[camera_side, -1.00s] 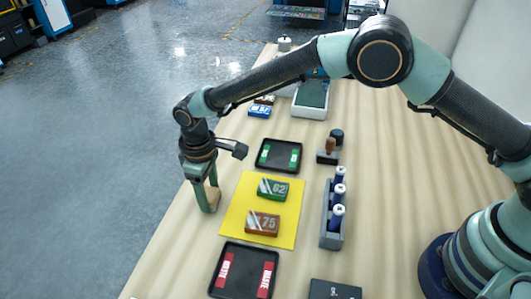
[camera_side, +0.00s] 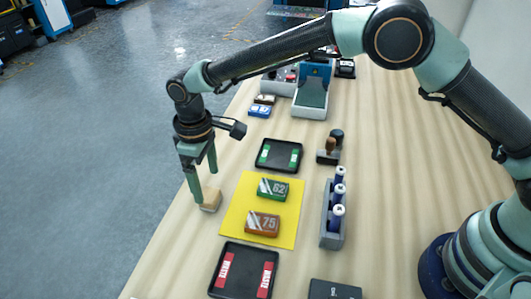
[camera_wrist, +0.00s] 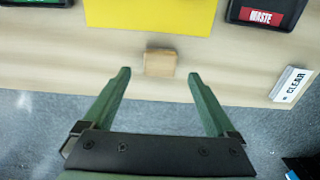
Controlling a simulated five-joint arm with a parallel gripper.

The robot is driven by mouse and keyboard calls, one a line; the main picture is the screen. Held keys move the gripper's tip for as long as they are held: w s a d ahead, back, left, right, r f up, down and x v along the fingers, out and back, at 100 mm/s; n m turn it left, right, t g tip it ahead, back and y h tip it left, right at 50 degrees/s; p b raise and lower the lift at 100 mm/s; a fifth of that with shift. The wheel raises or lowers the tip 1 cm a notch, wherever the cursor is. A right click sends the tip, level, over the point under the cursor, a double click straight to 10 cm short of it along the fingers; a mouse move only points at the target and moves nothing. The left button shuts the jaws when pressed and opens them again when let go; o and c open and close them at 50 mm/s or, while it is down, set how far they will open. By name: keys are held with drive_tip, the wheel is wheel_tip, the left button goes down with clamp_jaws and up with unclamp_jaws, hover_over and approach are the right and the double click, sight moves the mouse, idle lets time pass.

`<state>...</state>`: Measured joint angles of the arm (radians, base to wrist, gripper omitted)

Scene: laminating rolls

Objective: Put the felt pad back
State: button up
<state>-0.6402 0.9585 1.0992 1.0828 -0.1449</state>
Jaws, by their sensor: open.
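A small tan block (camera_side: 210,199), which looks like the felt pad, sits on the wooden table just left of the yellow mat (camera_side: 232,226), near the table's left edge. My gripper (camera_side: 205,187) is open above and beside it in the side view, with nothing held. In the wrist view the tan block (camera_wrist: 160,62) lies on the table just beyond and between the fingertips of my gripper (camera_wrist: 159,74). It appears apart from both fingers.
A green box marked 62 (camera_side: 272,189) and a brown box marked 75 (camera_side: 262,224) lie on the mat. A black tray with green labels (camera_side: 278,155) and a WASTE tray (camera_side: 243,272) flank it. A rack of rolls (camera_side: 333,222) stands to the right. A CLEAR label (camera_wrist: 291,84) lies near the edge.

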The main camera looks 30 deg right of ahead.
sight(209, 194)
wheel_tip(209, 194, up, 7)
drive_tip(key=s+d+r+m+t, duration=0.1)
drive_tip(key=d+r+m, duration=0.1)
drive_tip(key=d+r, duration=0.55)
drive_tip(key=s+d+r+m+t, duration=0.15)
drive_tip(key=d+r, duration=0.35)
drive_tip(key=d, duration=0.5)
drive_tip(key=s+d+m+t, duration=0.3)
drive_tip(key=s+d+m, duration=0.2)
drive_tip(key=s+d, duration=0.7)
drive_tip(key=shift+s+d+f, duration=0.2)
drive_tip(key=shift+s+d, duration=0.1)
drive_tip(key=shift+d, duration=1.15)
drive_tip(key=shift+m, duration=0.25)
